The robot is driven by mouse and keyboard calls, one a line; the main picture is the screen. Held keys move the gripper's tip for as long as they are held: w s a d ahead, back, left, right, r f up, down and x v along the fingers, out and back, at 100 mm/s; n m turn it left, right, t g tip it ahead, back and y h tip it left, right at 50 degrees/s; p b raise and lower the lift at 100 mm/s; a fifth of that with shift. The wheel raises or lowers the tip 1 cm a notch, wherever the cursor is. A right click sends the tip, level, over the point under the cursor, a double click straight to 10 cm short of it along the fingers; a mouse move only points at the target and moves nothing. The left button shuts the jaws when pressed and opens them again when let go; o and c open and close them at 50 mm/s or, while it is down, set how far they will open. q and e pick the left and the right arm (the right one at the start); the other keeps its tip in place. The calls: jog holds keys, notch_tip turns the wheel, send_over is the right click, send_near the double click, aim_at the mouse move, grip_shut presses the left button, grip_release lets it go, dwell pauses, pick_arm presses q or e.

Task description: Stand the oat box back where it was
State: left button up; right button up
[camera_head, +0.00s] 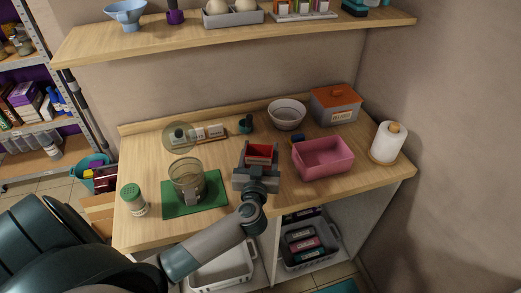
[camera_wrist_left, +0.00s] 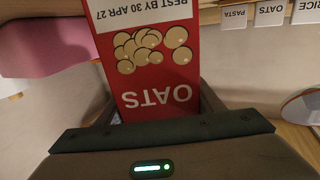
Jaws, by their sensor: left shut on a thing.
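The red oat box (camera_head: 262,151) is between the fingers of my left gripper (camera_head: 257,172), over the middle of the counter. The left wrist view shows its red face (camera_wrist_left: 155,55), with "OATS" and a date label upside down to that camera. The gripper is shut on the box. I cannot tell whether the box touches the counter. A rail with white labels (camera_head: 205,134) runs along the back of the counter, left of the box. In the wrist view its labels read PASTA, OATS (camera_wrist_left: 269,14) and RICE. My right gripper is not in view.
A pink tub (camera_head: 323,160) stands close right of the gripper. A glass jug (camera_head: 187,182) on a green mat (camera_head: 215,201) and a green-lidded jar (camera_head: 133,199) stand left. A bowl (camera_head: 287,115), lidded box (camera_head: 335,105) and paper roll (camera_head: 388,143) are right. A shelf (camera_head: 230,35) hangs above.

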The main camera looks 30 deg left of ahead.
pick_arm(q)
jog(key=shift+f, duration=0.1)
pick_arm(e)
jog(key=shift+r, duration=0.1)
pick_arm(q)
jog(key=o, duration=1.1)
jog(key=shift+o, duration=0.5)
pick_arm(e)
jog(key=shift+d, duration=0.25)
pick_arm(q)
jog(key=b+v, duration=0.2)
jog(key=v, duration=1)
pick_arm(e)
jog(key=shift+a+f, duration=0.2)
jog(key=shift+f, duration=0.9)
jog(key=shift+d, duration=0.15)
